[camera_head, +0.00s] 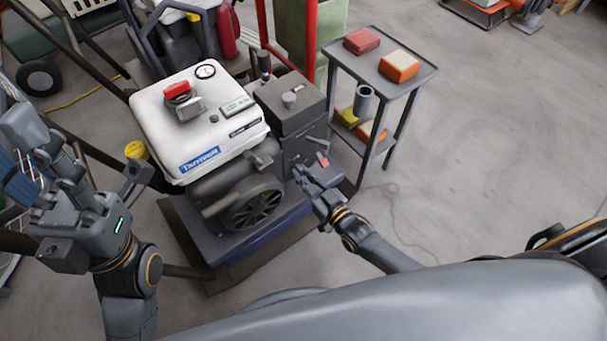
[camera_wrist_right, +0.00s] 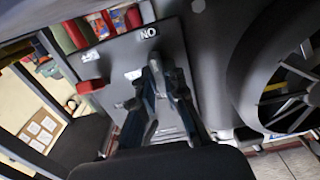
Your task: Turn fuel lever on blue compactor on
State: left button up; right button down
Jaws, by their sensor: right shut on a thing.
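The compactor (camera_head: 165,150) has a white tank on top, a grey engine with a spoked wheel, and a dark blue base (camera_head: 250,243). Its dark control panel (camera_head: 303,143) faces right and carries a small red part (camera_head: 322,160). My right gripper (camera_head: 304,176) is at the panel, shut on what appears to be the fuel lever. Its fingers (camera_wrist_right: 166,75) mostly hide the lever, so its angle is unclear. My left gripper (camera_head: 85,155) is spread open left of the compactor, empty.
A grey shelf cart (camera_head: 415,68) with orange and red boxes stands just beyond the panel. A red post (camera_head: 311,40) and other equipment stand behind. A thin cable lies on the floor. Open concrete floor (camera_head: 500,150) lies to the right.

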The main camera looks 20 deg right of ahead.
jog(key=shift+w+a+r, duration=0.1)
jog(key=shift+w+r, duration=0.1)
jog(key=c, duration=1.5)
grip_release()
jog(key=shift+o, duration=0.6)
jog(key=shift+f, duration=0.1)
jog(key=shift+s, duration=0.3)
jog(key=v, duration=1.1)
jog(key=shift+s, duration=0.2)
